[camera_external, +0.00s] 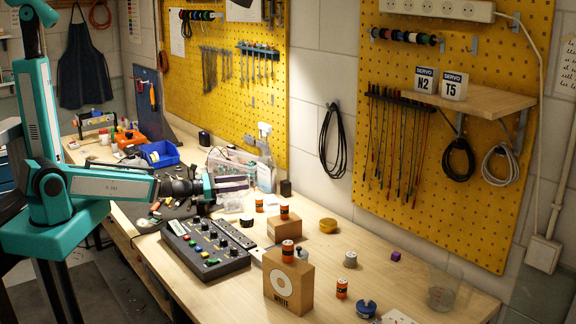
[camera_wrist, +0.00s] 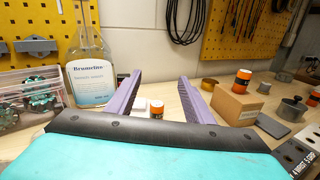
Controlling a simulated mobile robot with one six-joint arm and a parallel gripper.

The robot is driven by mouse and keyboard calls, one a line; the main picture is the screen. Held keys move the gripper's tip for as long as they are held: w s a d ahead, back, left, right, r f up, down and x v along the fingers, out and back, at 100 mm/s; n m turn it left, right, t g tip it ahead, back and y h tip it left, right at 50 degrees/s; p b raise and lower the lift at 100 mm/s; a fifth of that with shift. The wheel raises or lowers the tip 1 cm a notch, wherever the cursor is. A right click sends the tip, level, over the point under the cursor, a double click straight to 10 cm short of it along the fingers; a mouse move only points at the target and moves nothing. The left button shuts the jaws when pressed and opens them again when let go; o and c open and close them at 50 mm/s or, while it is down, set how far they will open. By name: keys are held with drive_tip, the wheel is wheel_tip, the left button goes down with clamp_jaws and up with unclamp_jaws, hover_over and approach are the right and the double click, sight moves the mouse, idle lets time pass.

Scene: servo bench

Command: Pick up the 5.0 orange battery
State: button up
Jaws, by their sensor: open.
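Several orange batteries with dark bands stand about; I cannot read a 5.0 on any. One orange battery (camera_external: 259,205) stands on the bench near my gripper (camera_external: 212,188). In the wrist view an orange battery (camera_wrist: 157,110) shows low between my gripper's purple fingers (camera_wrist: 158,82), partly hidden by the gripper body. The fingers are spread and hold nothing. A second orange battery (camera_external: 284,212) stands on a small cardboard box (camera_external: 284,229). A third (camera_external: 288,251) is on a larger box (camera_external: 289,283). Another (camera_external: 342,288) stands on the bench at the front right.
A black control panel (camera_external: 206,247) with knobs lies in front of my gripper. A spray bottle (camera_wrist: 90,68) and a clear case (camera_wrist: 27,100) stand at the wall side. A yellow tin (camera_external: 328,225), a blue lidded item (camera_external: 366,308) and a beaker (camera_external: 442,291) stand further right.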

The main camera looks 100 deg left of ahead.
drive_tip(key=shift+w+f+n+y, duration=0.15)
drive_tip(key=shift+n+y, duration=0.15)
drive_tip(key=shift+n, duration=0.4)
drive_tip(key=shift+f, duration=0.1)
drive_tip(key=b, duration=0.8)
approach(259, 198)
drive_tip(key=shift+x, duration=1.15)
drive_tip(key=w+b, duration=0.2)
drive_tip(key=b, duration=0.1)
drive_tip(key=shift+a+f, duration=0.2)
drive_tip(key=shift+a, duration=0.05)
drive_tip(key=shift+w+a+r, duration=0.1)
drive_tip(key=shift+w+r, duration=0.05)
drive_tip(key=shift+w, duration=0.05)
drive_tip(key=shift+w, duration=0.1)
drive_tip(key=shift+p+x, duration=0.75)
drive_tip(key=shift+x, duration=1.75)
